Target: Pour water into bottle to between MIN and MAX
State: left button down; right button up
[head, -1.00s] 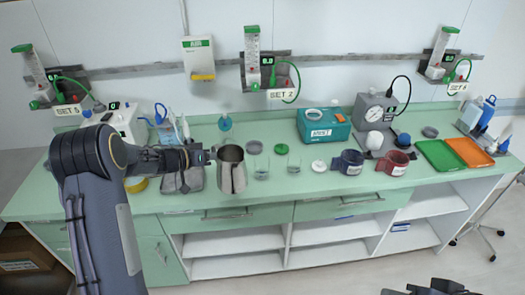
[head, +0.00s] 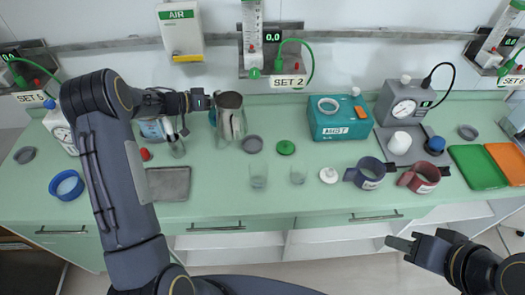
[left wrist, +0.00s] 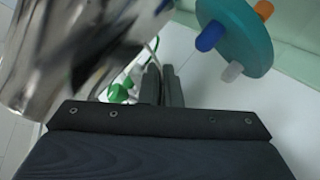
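A metal jug (head: 233,124) is in my left gripper (head: 203,101) above the back of the counter, its dark opening showing at the top. The jug also fills the upper left of the left wrist view (left wrist: 70,50), blurred. The left fingers (left wrist: 162,85) are close together by the jug; the grasp is partly hidden. Two clear containers (head: 258,178) (head: 298,174) stand on the counter; I cannot read MIN or MAX marks. A teal round part with blue, orange and white stubs (left wrist: 237,38) is near the jug. My right gripper (head: 403,245) is open and empty before the counter.
A grey lid (head: 252,144), a green lid (head: 285,147) and a white lid (head: 328,175) lie nearby. Blue (head: 370,173) and red (head: 420,178) mugs, a teal box (head: 338,120) and a gauge unit (head: 403,100) are to the right.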

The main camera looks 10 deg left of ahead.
pick_arm(q)
jog(key=shift+w+r, duration=0.1)
jog(key=shift+w, duration=0.1)
jog(key=shift+s, duration=0.15)
jog(key=shift+r, duration=0.15)
